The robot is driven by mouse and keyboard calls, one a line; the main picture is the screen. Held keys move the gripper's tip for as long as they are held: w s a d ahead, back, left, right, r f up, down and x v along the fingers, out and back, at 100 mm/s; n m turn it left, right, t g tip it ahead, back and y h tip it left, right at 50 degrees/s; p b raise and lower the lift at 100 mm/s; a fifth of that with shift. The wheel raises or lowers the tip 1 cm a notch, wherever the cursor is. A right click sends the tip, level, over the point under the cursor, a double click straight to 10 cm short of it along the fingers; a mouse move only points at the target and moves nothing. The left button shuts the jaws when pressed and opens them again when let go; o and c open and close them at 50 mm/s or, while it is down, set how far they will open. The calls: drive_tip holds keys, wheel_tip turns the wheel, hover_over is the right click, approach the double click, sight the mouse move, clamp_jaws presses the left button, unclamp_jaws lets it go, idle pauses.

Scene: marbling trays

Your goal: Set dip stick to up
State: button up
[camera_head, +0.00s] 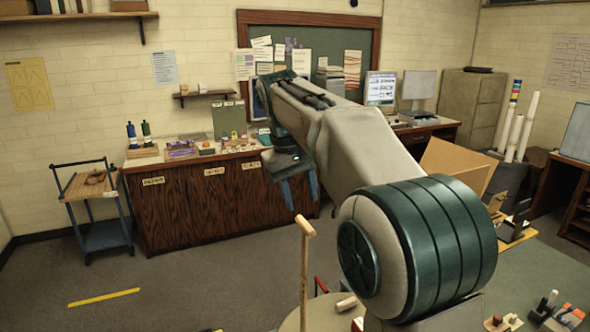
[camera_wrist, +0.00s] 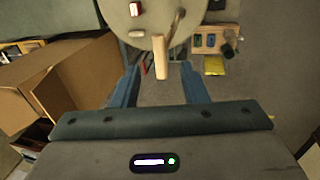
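The dip stick (camera_head: 305,258) appears as a pale wooden stick with a short crosspiece at its top, standing roughly upright in the head view. Its lower end runs out of the picture. My gripper (camera_head: 303,204) points down just above the crosspiece, fingers apart. In the wrist view a wooden handle (camera_wrist: 160,58), apparently the crosspiece, shows in the gap between the tips of my gripper (camera_wrist: 159,70). Both fingers are clear of it, with a gap on each side. I cannot tell how far below the tips it is.
A large open cardboard box (camera_wrist: 70,75) stands left in the wrist view. A wooden cabinet (camera_head: 215,215) and a small cart (camera_head: 78,192) stand behind open floor.

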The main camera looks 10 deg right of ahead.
wheel_tip(320, 180, up, 6)
drive_tip(key=a, duration=0.1)
drive_tip(key=shift+s+a+r, duration=0.15)
drive_tip(key=shift+s+r, duration=0.05)
idle(0.3)
drive_tip(key=s+d+f+m+t+y+b, duration=0.1)
drive_tip(key=s+d+f+b, duration=0.2)
drive_tip(key=s+f, duration=0.9)
drive_tip(key=s+d+f+m+t+y+b, duration=0.1)
drive_tip(key=s+d+f, duration=0.5)
drive_tip(key=s+f, duration=0.6)
wheel_tip(320, 180, down, 4)
drive_tip(key=shift+d+f+m+t+b, duration=0.15)
drive_tip(key=shift+m+t+b, duration=0.45)
drive_tip(key=shift+m+b, duration=0.25)
